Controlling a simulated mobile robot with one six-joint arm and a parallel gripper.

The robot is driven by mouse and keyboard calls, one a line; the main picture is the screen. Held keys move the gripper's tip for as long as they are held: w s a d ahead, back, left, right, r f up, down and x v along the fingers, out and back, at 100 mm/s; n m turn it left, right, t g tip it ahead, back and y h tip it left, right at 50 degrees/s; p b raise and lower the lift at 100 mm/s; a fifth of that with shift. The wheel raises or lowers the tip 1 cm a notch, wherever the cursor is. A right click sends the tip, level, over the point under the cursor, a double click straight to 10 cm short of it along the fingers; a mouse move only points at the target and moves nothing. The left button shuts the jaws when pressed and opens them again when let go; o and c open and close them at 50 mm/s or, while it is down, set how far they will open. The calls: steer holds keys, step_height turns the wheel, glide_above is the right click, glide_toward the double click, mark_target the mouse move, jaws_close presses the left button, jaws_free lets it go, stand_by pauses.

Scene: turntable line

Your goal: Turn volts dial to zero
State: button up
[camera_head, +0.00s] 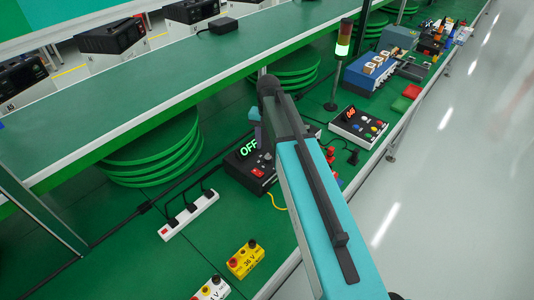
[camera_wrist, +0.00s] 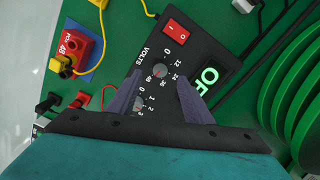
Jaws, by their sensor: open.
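A black power supply (camera_wrist: 205,50) lies below my gripper in the wrist view. Its green display reads OFF in the head view and is partly cut by a finger in the wrist view. The volts dial (camera_wrist: 161,71) is a small grey knob with a scale from 0 to 48 beside the VOLTS label. Its pointer is too small to read. My gripper (camera_wrist: 160,77) is open, with one purple fingertip on each side of the volts dial. I cannot tell whether they touch it. A second dial (camera_wrist: 137,103) sits lower, partly between the fingers. The supply (camera_head: 248,168) is partly behind my arm in the head view.
A red switch (camera_wrist: 175,30) is on the supply's panel. A white power strip (camera_head: 188,215) and stacked green rings (camera_head: 150,160) are near the supply. A shelf (camera_head: 150,100) runs overhead.

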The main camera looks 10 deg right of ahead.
mark_target(268, 158)
steer(key=shift+f+p, duration=0.9)
steer(key=shift+f, duration=2.05)
steer(key=c, duration=1.1)
steer(key=shift+o, duration=0.2)
steer(key=shift+a, duration=0.2)
steer(key=shift+d, duration=0.15)
